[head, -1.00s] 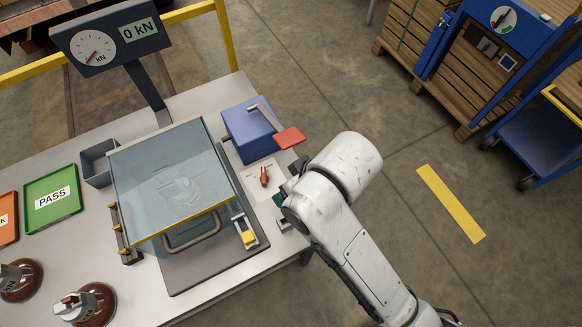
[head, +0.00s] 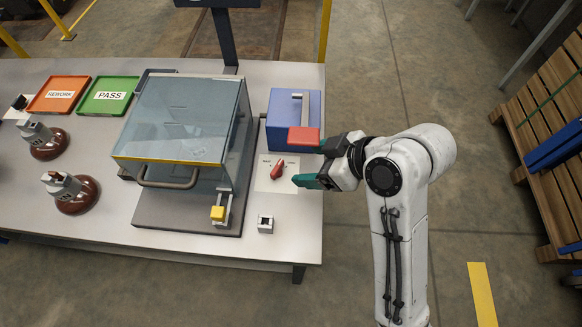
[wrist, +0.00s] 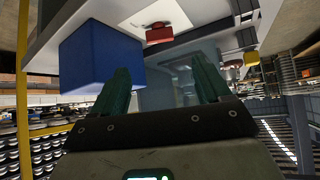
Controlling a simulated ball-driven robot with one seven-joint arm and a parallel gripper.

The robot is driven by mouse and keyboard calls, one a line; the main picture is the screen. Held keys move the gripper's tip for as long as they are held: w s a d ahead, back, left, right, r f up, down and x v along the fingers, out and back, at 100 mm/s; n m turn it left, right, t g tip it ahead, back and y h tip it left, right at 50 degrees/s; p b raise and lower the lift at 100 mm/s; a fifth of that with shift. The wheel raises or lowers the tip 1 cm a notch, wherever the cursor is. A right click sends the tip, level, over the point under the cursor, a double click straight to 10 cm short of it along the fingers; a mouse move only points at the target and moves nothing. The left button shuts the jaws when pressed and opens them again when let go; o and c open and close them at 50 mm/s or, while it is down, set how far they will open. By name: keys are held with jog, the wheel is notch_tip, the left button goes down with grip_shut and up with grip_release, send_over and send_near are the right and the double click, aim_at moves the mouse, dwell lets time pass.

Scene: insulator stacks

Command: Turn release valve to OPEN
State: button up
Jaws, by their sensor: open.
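The release valve is a small red handle (head: 278,171) on a white label plate (head: 264,186) at the right of the bench. Its handle lies diagonally, and the plate's lettering is too small to read. My gripper (head: 308,166) is just right of the valve, its teal fingers spread and pointing left towards it.
A blue box (head: 287,107) with a red-padded lever (head: 304,138) stands close behind my gripper. The clear-covered test chamber (head: 185,120) is left of the valve. A small grey block (head: 265,224) sits in front.

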aim_at(277, 167)
jog(key=x, duration=1)
jog(key=shift+w+a+f, duration=0.1)
jog(key=shift+a+f, duration=0.1)
jog(key=shift+a, duration=0.1)
